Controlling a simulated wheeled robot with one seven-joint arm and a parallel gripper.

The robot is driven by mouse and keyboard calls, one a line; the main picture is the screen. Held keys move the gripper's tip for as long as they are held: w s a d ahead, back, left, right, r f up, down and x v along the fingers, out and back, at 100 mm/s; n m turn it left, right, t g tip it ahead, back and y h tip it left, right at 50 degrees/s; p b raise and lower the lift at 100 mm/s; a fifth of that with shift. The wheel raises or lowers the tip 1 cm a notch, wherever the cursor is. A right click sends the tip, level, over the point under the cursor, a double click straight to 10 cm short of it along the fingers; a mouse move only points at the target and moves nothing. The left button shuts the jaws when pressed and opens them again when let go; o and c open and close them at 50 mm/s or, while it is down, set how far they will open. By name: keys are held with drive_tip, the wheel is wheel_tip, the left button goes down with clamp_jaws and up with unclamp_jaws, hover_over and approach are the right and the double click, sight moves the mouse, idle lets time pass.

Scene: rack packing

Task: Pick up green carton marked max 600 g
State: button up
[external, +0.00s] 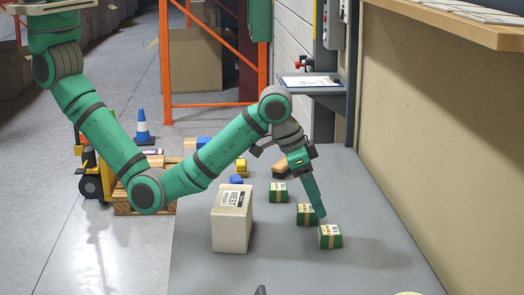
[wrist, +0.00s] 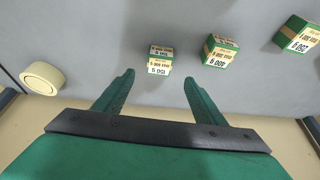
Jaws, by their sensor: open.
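Three green-and-tan cartons with white labels stand in a slanting row on the grey table. The nearest carton (external: 330,237) is at the front right, and in the wrist view it is the left one (wrist: 159,62). The middle carton (external: 306,215) also shows in the wrist view (wrist: 220,51). The far carton (external: 278,193) is the right one in the wrist view (wrist: 297,36). The labels are upside down and small, so I cannot tell which says max 600 g. My gripper (wrist: 158,78) is open and empty, pointing down near the nearest carton (external: 318,214), which lies just beyond the fingertips.
A tall pale box (external: 231,222) stands left of the cartons. Blue and yellow blocks (external: 237,179) lie behind it. A tape roll (wrist: 42,78) lies near the table edge. A tan wall (external: 430,150) borders the right side. The grey table (external: 390,255) is clear right of the cartons.

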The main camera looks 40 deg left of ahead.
sight(330, 230)
drive_tip(key=x, duration=1)
drive_tip(key=shift+w+d+f, duration=0.1)
drive_tip(key=shift+d+f, duration=0.05)
drive_tip(key=shift+f, duration=0.15)
drive_tip(key=c, duration=1.2)
drive_tip(key=shift+r, duration=0.1)
drive_tip(key=shift+c, duration=0.2)
